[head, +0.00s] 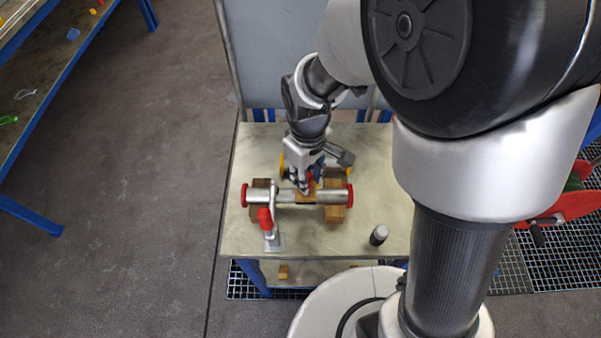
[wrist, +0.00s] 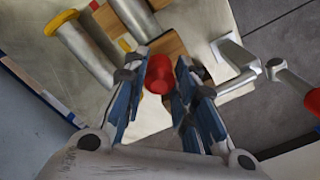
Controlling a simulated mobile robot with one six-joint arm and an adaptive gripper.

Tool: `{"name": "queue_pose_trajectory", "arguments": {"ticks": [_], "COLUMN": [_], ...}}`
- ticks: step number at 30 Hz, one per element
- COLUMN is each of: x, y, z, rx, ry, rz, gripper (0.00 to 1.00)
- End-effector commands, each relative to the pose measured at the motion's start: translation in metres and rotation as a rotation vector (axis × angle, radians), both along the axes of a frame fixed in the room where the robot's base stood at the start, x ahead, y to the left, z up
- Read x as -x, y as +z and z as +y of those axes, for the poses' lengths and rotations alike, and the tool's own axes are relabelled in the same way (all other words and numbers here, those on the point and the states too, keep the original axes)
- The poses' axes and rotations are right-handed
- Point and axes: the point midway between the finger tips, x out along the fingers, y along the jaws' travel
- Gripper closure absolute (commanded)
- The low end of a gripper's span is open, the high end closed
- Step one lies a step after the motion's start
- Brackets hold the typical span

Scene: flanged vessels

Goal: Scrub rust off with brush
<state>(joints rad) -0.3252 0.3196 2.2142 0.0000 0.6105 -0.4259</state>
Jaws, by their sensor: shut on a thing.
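My gripper (head: 305,184) is above the middle of a grey metal pipe (head: 282,196) with red ends, which lies across wooden blocks (head: 335,212). In the wrist view my gripper's blue fingers (wrist: 157,88) are closed around a red, round-ended thing (wrist: 158,72), which looks like the brush handle seen end on. The brush's bristles are hidden, so I cannot tell whether they touch the pipe. A clamp (head: 270,228) with a red handle stands at the pipe's left part; it also shows in the wrist view (wrist: 236,56). I cannot make out rust.
A second pipe with yellow ends lies behind the first; it shows in the wrist view (wrist: 85,52). A small grey-topped bottle (head: 379,235) stands at the table's front right. A blue-framed shelf (head: 50,85) stands far left.

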Motion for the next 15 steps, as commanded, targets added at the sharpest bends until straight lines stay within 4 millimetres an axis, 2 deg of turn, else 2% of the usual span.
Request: {"name": "queue_pose_trajectory", "arguments": {"ticks": [15], "x": [0.001], "y": [-0.003], "z": [-0.029], "rx": [0.000], "ry": [-0.002], "rz": [0.000], "gripper": [0.94]}}
